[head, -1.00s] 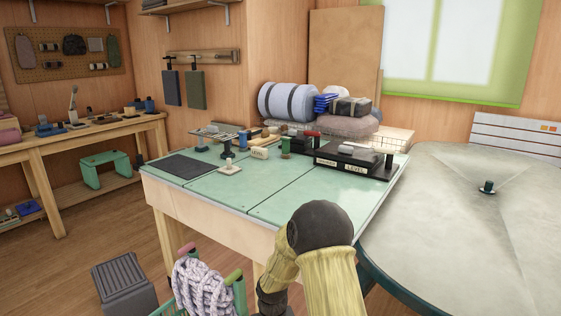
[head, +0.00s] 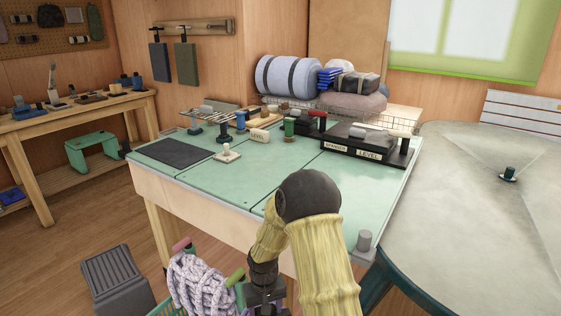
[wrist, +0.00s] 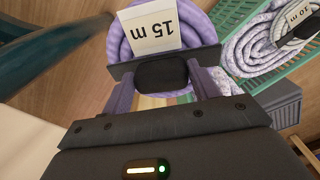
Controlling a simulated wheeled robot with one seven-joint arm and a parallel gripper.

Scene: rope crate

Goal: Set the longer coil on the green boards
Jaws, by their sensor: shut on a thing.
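My gripper (wrist: 163,72) is shut on a purple rope coil (wrist: 202,22) with a white "15 m" label in the wrist view. In the head view my gripper (head: 262,292) is low, in front of the green-topped table, and the held coil is mostly hidden there. A paler lavender coil (head: 198,284) sits in a green crate (head: 168,308) to the left. It also shows in the wrist view (wrist: 262,38), with a label whose first digit I cannot read surely. The green boards (head: 262,162) form the table top.
The front middle is clear.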

